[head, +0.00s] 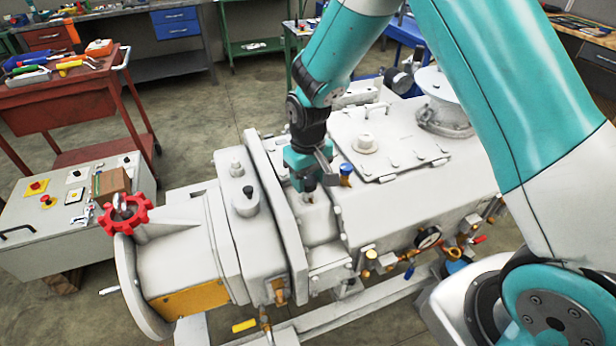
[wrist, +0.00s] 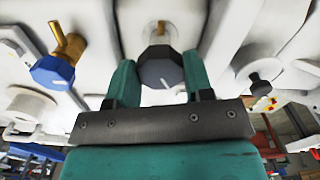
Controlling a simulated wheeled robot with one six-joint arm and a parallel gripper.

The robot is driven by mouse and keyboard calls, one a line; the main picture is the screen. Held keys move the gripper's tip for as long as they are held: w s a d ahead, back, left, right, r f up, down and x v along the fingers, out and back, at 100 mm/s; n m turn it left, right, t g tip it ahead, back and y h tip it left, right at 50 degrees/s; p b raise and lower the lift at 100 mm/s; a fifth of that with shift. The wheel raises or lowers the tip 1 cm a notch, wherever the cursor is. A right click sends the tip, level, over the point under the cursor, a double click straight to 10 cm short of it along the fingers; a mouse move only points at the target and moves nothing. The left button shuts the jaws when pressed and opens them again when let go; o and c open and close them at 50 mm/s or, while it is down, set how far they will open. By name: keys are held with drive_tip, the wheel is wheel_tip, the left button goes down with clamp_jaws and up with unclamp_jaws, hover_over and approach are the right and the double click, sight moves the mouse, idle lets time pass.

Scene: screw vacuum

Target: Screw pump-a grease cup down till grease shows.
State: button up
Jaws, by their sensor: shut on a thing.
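A dark grey faceted cup cap (wrist: 161,73) with a white mark line sits on a brass-coloured stem on the white pump body. My gripper (wrist: 161,80) is shut on this cap, one teal finger on each side. In the head view my gripper (head: 307,187) points down at the pump's top, and the cap is mostly hidden there. A second cup with a blue faceted cap (wrist: 52,71) and brass stem stands to the left in the wrist view, apart from the fingers. This blue cap (head: 346,169) is right of my gripper in the head view. I cannot make out any grease.
The white pump body (head: 320,255) carries a red handwheel (head: 125,213), a pressure gauge (head: 428,238) and several brass valves along its front. A flat cover (head: 390,140) with a knob lies right of my gripper. A control box (head: 60,215) and red trolley (head: 60,110) stand left.

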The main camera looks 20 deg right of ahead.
sight(308, 180)
drive_tip(key=shift+w, duration=0.1)
drive_tip(key=o, duration=0.9)
wheel_tip(308, 180, up, 18)
drive_tip(key=shift+f+b, duration=0.25)
drive_tip(key=shift+b, duration=0.4)
drive_tip(key=s+a+r+n+y, duration=0.1)
drive_tip(key=s, duration=0.7)
drive_tip(key=s+a+r+n+y, duration=0.1)
drive_tip(key=s+a, duration=0.1)
drive_tip(key=s, duration=0.6)
drive_tip(key=s+a+r+n+y, duration=0.1)
drive_tip(key=s+n+y, duration=0.1)
drive_tip(key=s, duration=0.7)
drive_tip(key=shift+a+r, duration=0.35)
